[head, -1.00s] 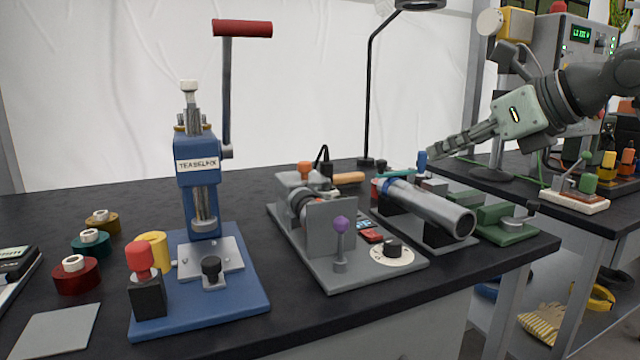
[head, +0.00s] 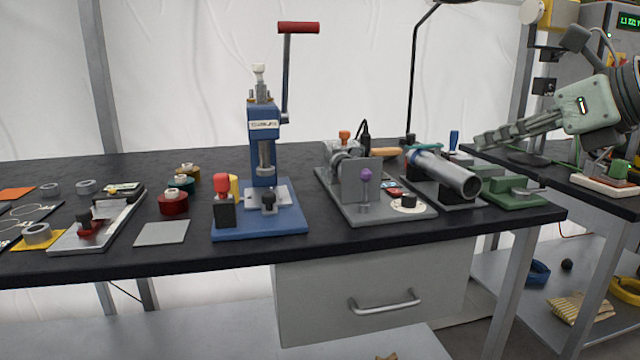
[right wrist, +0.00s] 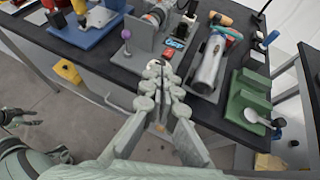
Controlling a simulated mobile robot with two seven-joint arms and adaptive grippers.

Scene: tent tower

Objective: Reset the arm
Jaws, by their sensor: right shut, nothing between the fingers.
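My right gripper (head: 484,138) comes in from the right in the head view, raised in front of the bench's right end. Its fingers are closed together with nothing between them. In the right wrist view the shut fingers (right wrist: 160,80) point toward the bench, and the tips overlap the bench's front edge in the picture. A dark finger-like shape (right wrist: 20,116) at the left edge of the right wrist view seems to be my left gripper; its jaws are too small to read. The left gripper does not show in the head view.
The black bench (head: 330,240) holds a blue press (head: 263,165), a grey fixture (head: 362,190), a metal tube (head: 445,172) on a stand and a green block (head: 510,190). Red, teal and yellow parts stand left of the press. A second bench stands at right, past a gap.

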